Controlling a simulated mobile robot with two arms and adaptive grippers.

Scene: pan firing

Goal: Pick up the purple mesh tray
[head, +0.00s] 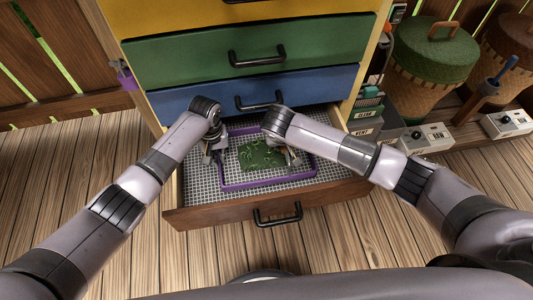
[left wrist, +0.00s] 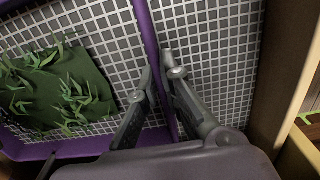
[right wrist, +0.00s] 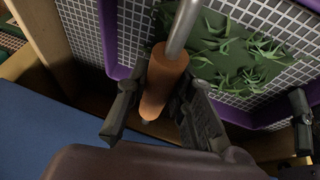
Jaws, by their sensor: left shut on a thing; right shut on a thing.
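The purple mesh tray (head: 268,182) lies in an open drawer, with a purple rim around a light mesh. Its rim also shows in the left wrist view (left wrist: 146,28) and the right wrist view (right wrist: 107,35). My left gripper (head: 218,158) is at the tray's left side, its fingers shut on the purple rim. My right gripper (head: 292,158) is over the tray's right part. In the right wrist view its fingers are shut around an orange-brown handle (right wrist: 165,80) with a metal shaft (right wrist: 182,28). The far end of this tool is out of view.
A dark green sheet with green leaves (head: 258,154) lies in the tray. The drawer front (head: 230,212) is wooden with a black handle. Closed blue (head: 190,98) and green drawers are behind. Boxes and drums (head: 430,60) stand at the right. Wooden floor is clear at the left.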

